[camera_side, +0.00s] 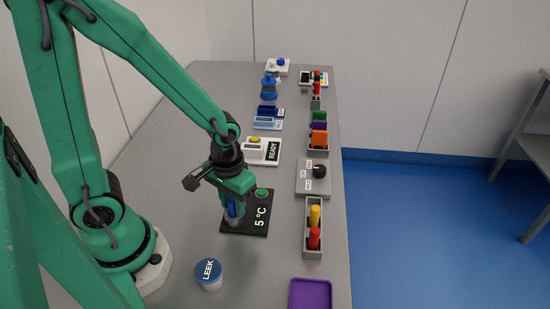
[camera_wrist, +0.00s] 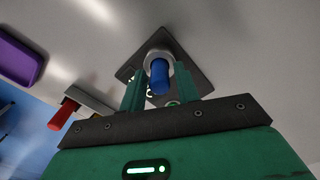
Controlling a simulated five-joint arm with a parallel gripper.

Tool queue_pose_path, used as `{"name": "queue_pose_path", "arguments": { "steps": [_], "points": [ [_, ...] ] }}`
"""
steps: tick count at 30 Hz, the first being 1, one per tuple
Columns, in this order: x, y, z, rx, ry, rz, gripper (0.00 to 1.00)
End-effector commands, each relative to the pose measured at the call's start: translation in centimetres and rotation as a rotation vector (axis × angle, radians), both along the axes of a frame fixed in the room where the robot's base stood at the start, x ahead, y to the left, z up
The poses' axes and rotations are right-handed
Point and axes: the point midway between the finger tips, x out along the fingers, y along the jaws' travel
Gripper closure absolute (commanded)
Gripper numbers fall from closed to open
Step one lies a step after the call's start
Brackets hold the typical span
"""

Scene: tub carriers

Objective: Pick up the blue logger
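The blue logger (camera_wrist: 159,78) stands in a round grey socket (camera_wrist: 159,54) on a black plate in the wrist view. In the side view the blue logger (camera_side: 231,209) shows under my gripper (camera_side: 236,200), partly hidden by the fingers. The black plate (camera_side: 259,228) reads "5 °C" and has a green button (camera_side: 262,192). My gripper (camera_wrist: 160,68) has one finger on each side of the logger. A narrow gap shows between the logger and the fingers, so it looks open around it.
A grey rack (camera_side: 314,253) holds red and yellow pieces. A dial box (camera_side: 313,178) and a "READY" device (camera_side: 261,152) stand farther back.

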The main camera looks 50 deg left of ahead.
Motion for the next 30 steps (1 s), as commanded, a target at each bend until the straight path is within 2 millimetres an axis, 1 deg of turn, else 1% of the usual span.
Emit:
{"name": "queue_pose_path", "arguments": {
  "steps": [1, 4, 5, 14, 20, 26, 30],
  "points": [
    [0.0, 0.0, 0.0, 0.000, 0.000, 0.000, 0.79],
    [0.0, 0.0, 0.0, 0.000, 0.000, 0.000, 0.98],
    [0.0, 0.0, 0.0, 0.000, 0.000, 0.000, 1.00],
    [0.0, 0.0, 0.0, 0.000, -0.001, 0.000, 1.00],
    [0.1, 0.0, 0.5, 0.000, -0.002, 0.000, 1.00],
    [0.1, 0.0, 1.7, 0.000, -0.003, 0.000, 1.00],
    [0.1, 0.0, 3.0, -0.001, -0.005, 0.000, 1.00]
  ]
}}
